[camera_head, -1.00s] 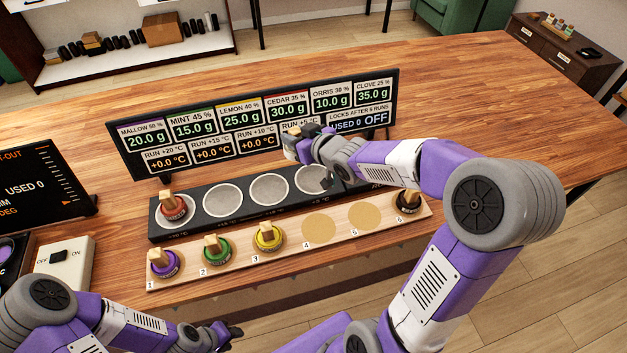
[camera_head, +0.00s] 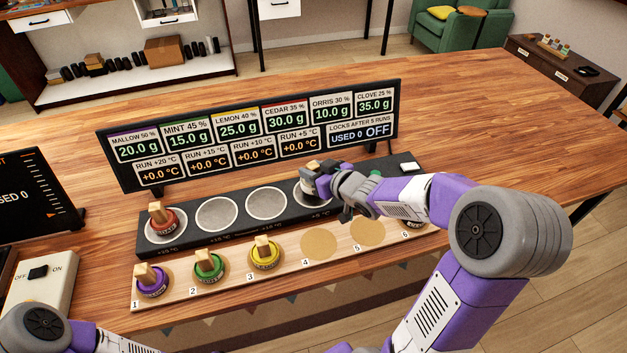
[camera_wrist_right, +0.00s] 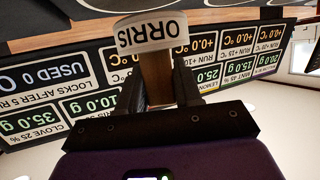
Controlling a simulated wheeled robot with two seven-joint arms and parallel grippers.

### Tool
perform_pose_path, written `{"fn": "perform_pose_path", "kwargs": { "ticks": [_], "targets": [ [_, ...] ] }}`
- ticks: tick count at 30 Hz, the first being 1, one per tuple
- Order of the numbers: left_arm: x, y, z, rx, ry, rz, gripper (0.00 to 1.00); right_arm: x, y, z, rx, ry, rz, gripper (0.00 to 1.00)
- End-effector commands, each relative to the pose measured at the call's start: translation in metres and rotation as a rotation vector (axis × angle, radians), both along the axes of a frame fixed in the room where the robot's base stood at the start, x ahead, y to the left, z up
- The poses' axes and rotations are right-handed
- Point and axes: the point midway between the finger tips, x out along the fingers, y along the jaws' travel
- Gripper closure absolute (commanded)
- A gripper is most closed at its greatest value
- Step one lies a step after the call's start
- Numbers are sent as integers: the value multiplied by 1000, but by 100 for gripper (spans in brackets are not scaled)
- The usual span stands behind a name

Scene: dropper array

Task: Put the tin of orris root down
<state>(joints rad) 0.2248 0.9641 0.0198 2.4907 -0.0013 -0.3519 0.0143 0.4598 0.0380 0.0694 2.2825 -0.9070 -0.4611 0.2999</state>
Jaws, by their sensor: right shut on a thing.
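My right gripper (camera_head: 314,176) is shut on the wooden handle of the orris tin, whose label (camera_wrist_right: 152,34) reads ORRIS in the right wrist view. The handle (camera_wrist_right: 157,78) sits between the two fingers. In the head view the gripper is low over the fourth round pad (camera_head: 300,196) of the black strip (camera_head: 180,240). The gripper and wrist mostly hide this pad and the tin. I cannot tell whether the tin touches the pad. My left gripper is out of view; only part of that arm shows at bottom left.
A red tin (camera_head: 162,220) stands on the strip's first pad; the second (camera_head: 217,214) and third (camera_head: 266,203) are bare. The wooden rack (camera_head: 290,268) holds purple, green, yellow and black tins; spots 4 (camera_head: 320,244) and 5 (camera_head: 368,232) are empty. A sign board (camera_head: 112,178) stands behind.

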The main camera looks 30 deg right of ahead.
Motion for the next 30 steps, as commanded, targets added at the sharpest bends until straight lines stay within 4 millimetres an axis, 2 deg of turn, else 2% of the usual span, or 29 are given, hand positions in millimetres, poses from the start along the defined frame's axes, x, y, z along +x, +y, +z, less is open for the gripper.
{"fn": "perform_pose_path", "kwargs": {
  "ticks": [1, 4, 11, 16, 17, 21, 30],
  "targets": [
    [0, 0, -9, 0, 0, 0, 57, 0, 0, -13, 2, 2, -1, 99],
    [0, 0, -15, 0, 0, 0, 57, 0, 0, -23, 2, 0, -1, 99],
    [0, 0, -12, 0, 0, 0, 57, 0, 0, -21, 1, -1, 0, 99],
    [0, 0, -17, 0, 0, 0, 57, 0, 0, -26, 1, -1, 0, 99],
    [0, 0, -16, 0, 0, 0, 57, 0, 0, -25, 1, 0, 0, 61],
    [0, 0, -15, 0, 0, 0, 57, 0, 0, -25, 1, 0, 0, 40],
    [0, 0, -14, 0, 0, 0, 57, 0, 0, -23, 1, 0, 0, 40]
  ]
}}
